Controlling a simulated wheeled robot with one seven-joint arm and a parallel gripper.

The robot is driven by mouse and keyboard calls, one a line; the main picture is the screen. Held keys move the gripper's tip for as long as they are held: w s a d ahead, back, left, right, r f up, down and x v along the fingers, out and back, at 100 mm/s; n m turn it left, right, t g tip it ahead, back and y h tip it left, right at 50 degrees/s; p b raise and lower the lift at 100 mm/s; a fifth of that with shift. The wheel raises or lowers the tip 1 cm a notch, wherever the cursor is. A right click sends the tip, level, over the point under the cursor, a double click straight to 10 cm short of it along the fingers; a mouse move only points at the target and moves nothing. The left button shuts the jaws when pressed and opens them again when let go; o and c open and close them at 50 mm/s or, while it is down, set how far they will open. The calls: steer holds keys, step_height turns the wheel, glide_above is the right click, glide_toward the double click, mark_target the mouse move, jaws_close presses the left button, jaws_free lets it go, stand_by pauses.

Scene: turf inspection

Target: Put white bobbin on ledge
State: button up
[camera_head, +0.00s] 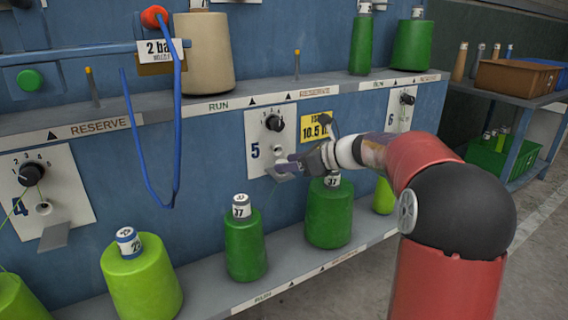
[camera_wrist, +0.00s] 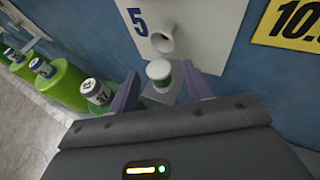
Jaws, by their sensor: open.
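In the wrist view a small white bobbin (camera_wrist: 159,72) with a green mark on its side stands upright below the spout of panel 5. It appears to rest on the small grey ledge (camera_wrist: 174,88) that juts from this panel. My gripper (camera_wrist: 160,69) is open, with one purple finger on each side of the bobbin; a gap shows beside it. In the head view my gripper (camera_head: 287,164) is at panel 5, just above its ledge (camera_head: 279,177). The bobbin cannot be made out clearly there.
Green cones with labelled tops, including a dark green one (camera_head: 329,214) just below my gripper, stand on the lower shelf (camera_head: 212,289). A blue hose (camera_head: 177,120) hangs at left. Yellow sign (camera_head: 316,126) and knob (camera_head: 275,123) are close to my wrist.

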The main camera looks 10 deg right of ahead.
steer(key=v, duration=1)
steer(key=s+a+f+n+g+h, duration=0.4)
steer(key=s+a+n, duration=0.6)
steer(key=s, duration=0.3)
steer(key=s+f+n+h, duration=0.3)
steer(key=s+n, duration=0.5)
steer(key=s+d+f+n+h, duration=0.1)
steer(key=s+f+n+h, duration=0.2)
steer(key=s+n, duration=0.5)
steer(key=shift+s+f+p, duration=0.45)
steer(key=shift+s+f, duration=0.25)
steer(key=shift+f, duration=0.1)
